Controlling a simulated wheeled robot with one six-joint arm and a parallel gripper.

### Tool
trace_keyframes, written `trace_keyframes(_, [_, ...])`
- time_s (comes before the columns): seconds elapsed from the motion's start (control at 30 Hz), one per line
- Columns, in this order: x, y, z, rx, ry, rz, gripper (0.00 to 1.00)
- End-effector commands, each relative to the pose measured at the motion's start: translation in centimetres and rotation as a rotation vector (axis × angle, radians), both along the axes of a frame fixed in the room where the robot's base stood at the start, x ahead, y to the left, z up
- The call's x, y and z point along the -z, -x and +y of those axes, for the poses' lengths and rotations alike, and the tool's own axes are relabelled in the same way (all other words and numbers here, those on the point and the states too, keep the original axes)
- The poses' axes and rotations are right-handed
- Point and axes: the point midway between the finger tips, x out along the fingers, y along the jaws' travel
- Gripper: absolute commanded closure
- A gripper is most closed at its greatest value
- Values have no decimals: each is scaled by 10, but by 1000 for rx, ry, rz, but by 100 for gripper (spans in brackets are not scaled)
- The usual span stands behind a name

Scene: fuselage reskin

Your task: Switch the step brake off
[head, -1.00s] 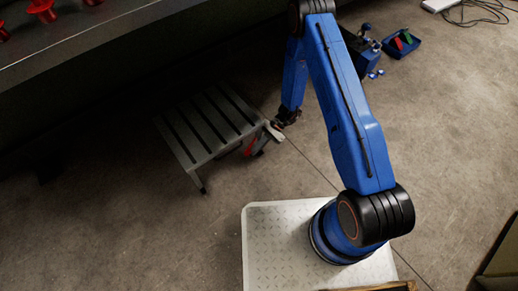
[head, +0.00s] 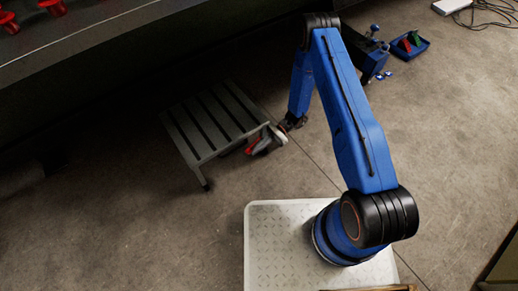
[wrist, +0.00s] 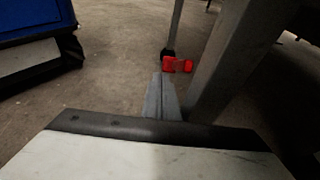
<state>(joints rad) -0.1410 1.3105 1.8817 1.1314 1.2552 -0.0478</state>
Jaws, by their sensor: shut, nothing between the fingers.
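The step (head: 215,122) is a grey slatted stool on the floor, left of my arm in the head view. A red brake piece (head: 252,147) shows at its right side, partly hidden by my gripper (head: 262,148). In the wrist view the red brake (wrist: 178,65) is a small block low beside the step's grey leg (wrist: 226,65). My gripper's narrow grey fingers (wrist: 160,97) are shut and empty, pointing toward the red block just beyond their tips. I cannot tell whether they touch it.
A dark bench with red parts (head: 52,7) runs along the upper left. A blue unit (head: 368,55) and a blue tray (head: 410,45) stand on the floor behind my arm. Cables lie at the upper right.

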Motion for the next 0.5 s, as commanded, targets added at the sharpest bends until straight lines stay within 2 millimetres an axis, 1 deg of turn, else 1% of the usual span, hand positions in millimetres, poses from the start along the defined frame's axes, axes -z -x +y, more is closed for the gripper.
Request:
trace_keyframes(0.27, [-6,6,9,0,-158,108,100])
trace_keyframes(0.5, [-12,8,13,1,-162,109,100])
